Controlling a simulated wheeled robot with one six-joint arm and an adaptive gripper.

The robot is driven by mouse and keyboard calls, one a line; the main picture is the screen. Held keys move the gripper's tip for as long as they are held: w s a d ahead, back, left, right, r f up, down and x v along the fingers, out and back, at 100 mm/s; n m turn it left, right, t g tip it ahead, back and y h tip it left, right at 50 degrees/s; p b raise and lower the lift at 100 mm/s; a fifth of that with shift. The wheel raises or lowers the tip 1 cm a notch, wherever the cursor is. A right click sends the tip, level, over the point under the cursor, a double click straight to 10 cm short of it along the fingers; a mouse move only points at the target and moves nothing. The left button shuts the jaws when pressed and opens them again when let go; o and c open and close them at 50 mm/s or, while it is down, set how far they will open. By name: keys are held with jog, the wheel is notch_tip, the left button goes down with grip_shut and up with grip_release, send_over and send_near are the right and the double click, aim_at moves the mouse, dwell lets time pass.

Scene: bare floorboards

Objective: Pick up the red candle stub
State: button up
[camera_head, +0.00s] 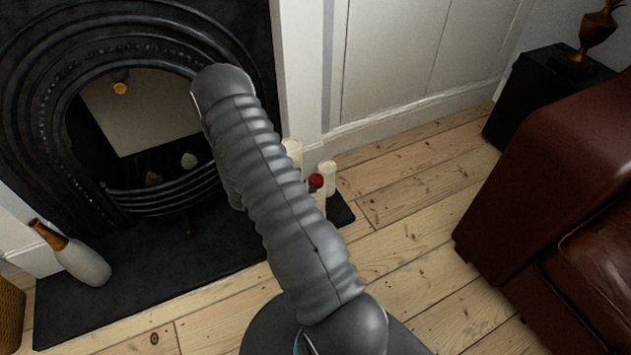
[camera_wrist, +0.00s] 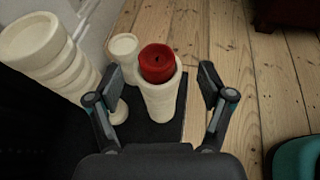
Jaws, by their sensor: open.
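The red candle stub (camera_wrist: 157,63) sits in the top of a cream candle holder (camera_wrist: 160,100) in the wrist view. In the head view the red stub (camera_head: 316,181) shows just right of my arm, among cream holders. My gripper (camera_wrist: 161,82) is open in the wrist view. One finger is on each side of the stub and its holder, with gaps on both sides. I cannot tell how far the fingertips are above or below the stub. My arm hides the gripper in the head view.
A tall cream holder (camera_wrist: 42,48) stands left of my gripper and a shorter one (camera_wrist: 123,47) behind. They stand on a dark hearth slab (camera_head: 120,300) before a black fireplace (camera_head: 50,100). A white bottle (camera_head: 80,262) is left. Floorboards are clear towards a brown leather sofa (camera_head: 570,190).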

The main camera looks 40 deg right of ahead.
aim_at(314, 179)
jog(key=shift+w+f+x, duration=0.15)
jog(key=shift+x, duration=1.3)
jog(key=shift+w+f+x, duration=0.15)
jog(key=shift+f+x, duration=0.05)
jog(key=shift+x, duration=1.3)
jog(key=shift+a, duration=0.15)
jog(key=c, duration=1.3)
